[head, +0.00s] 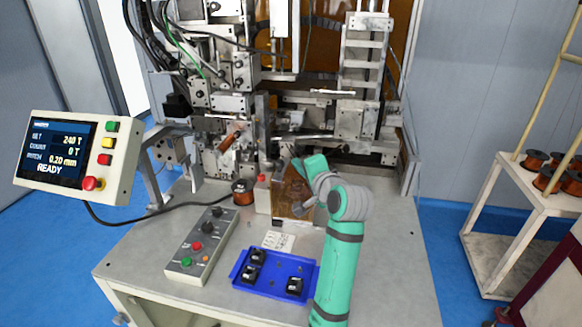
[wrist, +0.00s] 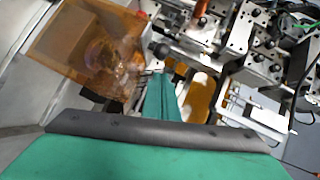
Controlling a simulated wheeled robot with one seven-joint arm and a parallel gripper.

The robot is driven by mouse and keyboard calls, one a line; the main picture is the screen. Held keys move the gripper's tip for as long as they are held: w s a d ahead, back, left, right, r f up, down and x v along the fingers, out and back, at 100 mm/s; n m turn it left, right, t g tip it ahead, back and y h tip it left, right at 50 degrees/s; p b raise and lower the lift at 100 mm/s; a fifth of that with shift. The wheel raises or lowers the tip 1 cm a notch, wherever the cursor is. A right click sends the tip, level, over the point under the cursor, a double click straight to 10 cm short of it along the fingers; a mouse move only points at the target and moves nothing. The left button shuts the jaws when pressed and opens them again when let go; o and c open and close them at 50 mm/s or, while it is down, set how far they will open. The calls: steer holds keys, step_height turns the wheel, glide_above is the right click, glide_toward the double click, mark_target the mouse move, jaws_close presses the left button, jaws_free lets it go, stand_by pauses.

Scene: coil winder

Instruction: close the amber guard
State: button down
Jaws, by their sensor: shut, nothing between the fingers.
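The amber guard (head: 288,190) is a see-through brown panel at the front of the coil winder, just above the table. It also shows in the wrist view (wrist: 80,40) at the upper left, tilted, with blurred shapes behind it. My green arm reaches in from the front right, and its end is close to the guard's right side in the head view. My gripper (wrist: 160,82) is shut and empty, to the right of the panel in the wrist view. Its fingertips are hard to make out, and I cannot tell whether it touches the guard.
The winder (head: 230,100) fills the back. A control box (head: 200,245), a blue tray (head: 275,285) with black parts and a copper spool (head: 242,190) lie on the table. A screen panel (head: 75,155) stands left. A cart (head: 500,220) with spools stands right.

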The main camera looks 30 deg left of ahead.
steer(key=v, duration=1)
steer(key=shift+d, duration=0.45)
steer(key=shift+w+r, duration=0.1)
